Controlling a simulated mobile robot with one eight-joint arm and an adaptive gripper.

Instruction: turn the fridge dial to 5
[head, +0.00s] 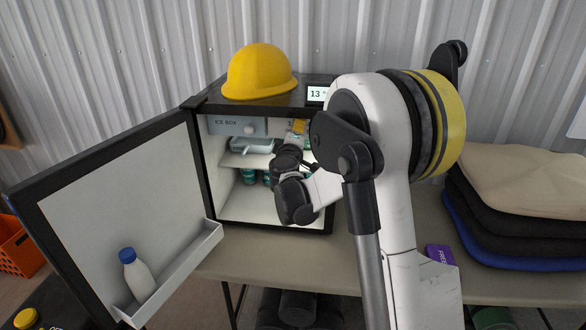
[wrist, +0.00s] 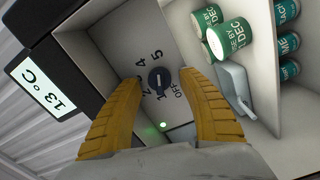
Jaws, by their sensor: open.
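The fridge (head: 212,180) stands open on a table, its door (head: 120,200) swung out to the left. In the wrist view the dark round dial (wrist: 158,78) sits on a pale panel marked OFF and 1 to 5. Its light pointer line appears to face the 1, near OFF, but is small. My gripper (wrist: 161,82) has its yellow fingers spread on either side of the dial, apart from it as far as I can see. It holds nothing. In the head view my wrist reaches into the upper fridge; the dial is hidden there.
Green cans (wrist: 232,37) and a clear container (wrist: 236,90) stand close beside the right finger. A display reading 13 °C (wrist: 40,88) is on the fridge edge. A yellow hard hat (head: 260,72) sits on top. A bottle (head: 137,273) stands in the door shelf.

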